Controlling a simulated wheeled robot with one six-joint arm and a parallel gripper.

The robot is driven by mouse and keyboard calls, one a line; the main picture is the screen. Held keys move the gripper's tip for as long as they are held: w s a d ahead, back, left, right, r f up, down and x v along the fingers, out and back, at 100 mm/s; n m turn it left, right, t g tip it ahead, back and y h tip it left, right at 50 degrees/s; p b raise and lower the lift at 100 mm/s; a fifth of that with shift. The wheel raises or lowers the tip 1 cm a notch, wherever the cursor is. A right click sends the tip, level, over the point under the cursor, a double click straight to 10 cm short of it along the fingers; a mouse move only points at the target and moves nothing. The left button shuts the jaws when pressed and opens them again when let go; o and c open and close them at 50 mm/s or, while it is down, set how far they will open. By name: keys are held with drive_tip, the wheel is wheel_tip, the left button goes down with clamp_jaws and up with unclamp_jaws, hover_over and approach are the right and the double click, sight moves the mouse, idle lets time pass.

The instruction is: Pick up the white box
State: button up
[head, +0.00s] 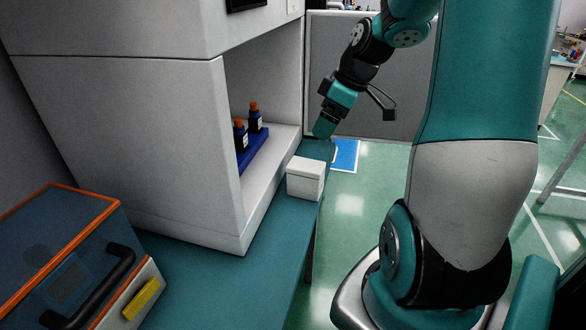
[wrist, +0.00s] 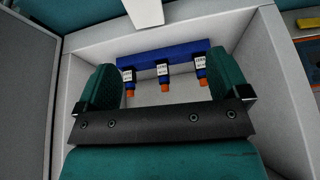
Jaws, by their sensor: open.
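The white box (head: 305,178) is a small closed block. It sits on the teal bench top (head: 215,285), near its right edge, just in front of the cabinet opening. In the wrist view a white block, likely the same box (wrist: 145,11), is cut off by the top edge. My gripper (head: 324,128) is above and beyond the box in the head view, apart from it. In the wrist view my gripper (wrist: 165,88) has its two teal fingers spread wide with nothing between them touching.
The white cabinet (head: 130,130) holds a blue rack (wrist: 190,57) with three orange-capped bottles (wrist: 163,75). An orange-edged case (head: 60,250) with a black handle stands at the front left. A grey partition (head: 385,100) stands behind. Bench space in front of the box is clear.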

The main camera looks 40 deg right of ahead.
drive_tip(key=d, duration=0.2)
drive_tip(key=p, duration=0.1)
approach(309, 165)
drive_tip(key=x, duration=0.6)
drive_tip(key=shift+w+f, duration=0.25)
drive_tip(key=shift+f, duration=0.1)
drive_tip(key=shift+p+x, duration=0.75)
drive_tip(key=shift+x, duration=1.9)
drive_tip(key=c, duration=1.1)
